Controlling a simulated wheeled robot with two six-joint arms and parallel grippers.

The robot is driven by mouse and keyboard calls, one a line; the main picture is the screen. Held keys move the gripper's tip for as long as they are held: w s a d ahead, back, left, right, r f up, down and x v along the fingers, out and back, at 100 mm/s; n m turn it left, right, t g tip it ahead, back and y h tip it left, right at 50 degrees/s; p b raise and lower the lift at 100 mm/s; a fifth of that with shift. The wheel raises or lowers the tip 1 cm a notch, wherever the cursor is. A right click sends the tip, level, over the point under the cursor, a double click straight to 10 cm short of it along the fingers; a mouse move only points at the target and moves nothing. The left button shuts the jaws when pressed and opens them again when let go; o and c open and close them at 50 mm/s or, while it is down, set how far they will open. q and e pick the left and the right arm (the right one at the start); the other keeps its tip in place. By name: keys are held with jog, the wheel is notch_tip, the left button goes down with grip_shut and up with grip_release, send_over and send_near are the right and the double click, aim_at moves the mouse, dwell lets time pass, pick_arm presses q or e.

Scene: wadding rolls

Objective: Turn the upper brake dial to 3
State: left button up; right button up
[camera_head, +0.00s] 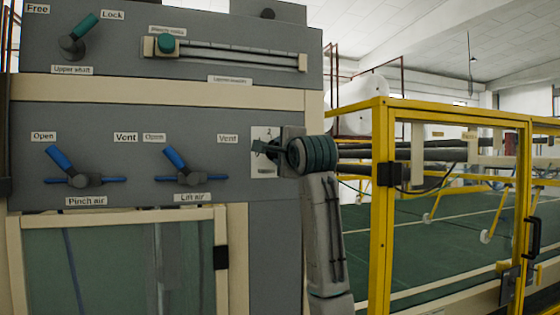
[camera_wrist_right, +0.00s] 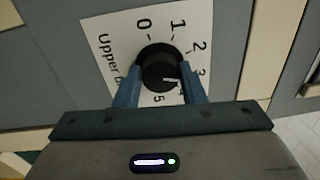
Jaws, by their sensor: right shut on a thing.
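The upper brake dial is a black round knob (camera_wrist_right: 160,70) on a white plate (camera_wrist_right: 112,30) numbered 0 to 5 in the right wrist view. A short white mark on the knob points to the right and slightly down, near the 3 and 4; I cannot tell exactly where. My right gripper (camera_wrist_right: 160,82) is shut on the knob, one blue finger on each side. In the head view my right gripper (camera_head: 268,148) reaches the white dial plate (camera_head: 263,170) and hides the knob. My left gripper is not in view.
Left of the dial are the blue-handled lift air lever (camera_head: 176,160) and pinch air lever (camera_head: 60,160). Above are the green-handled upper shaft lever (camera_head: 84,28) and a slider (camera_head: 166,43). A yellow guard frame (camera_head: 380,200) stands right of my arm.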

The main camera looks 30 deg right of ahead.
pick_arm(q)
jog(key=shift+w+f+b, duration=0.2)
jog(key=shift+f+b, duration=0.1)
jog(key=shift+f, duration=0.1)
pick_arm(e)
jog(key=shift+m, duration=0.5)
jog(key=o, duration=1)
pick_arm(q)
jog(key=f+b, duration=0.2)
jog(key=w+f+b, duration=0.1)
jog(key=b, duration=0.1)
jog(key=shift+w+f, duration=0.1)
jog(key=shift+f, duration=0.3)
pick_arm(e)
jog(key=v, duration=1.1)
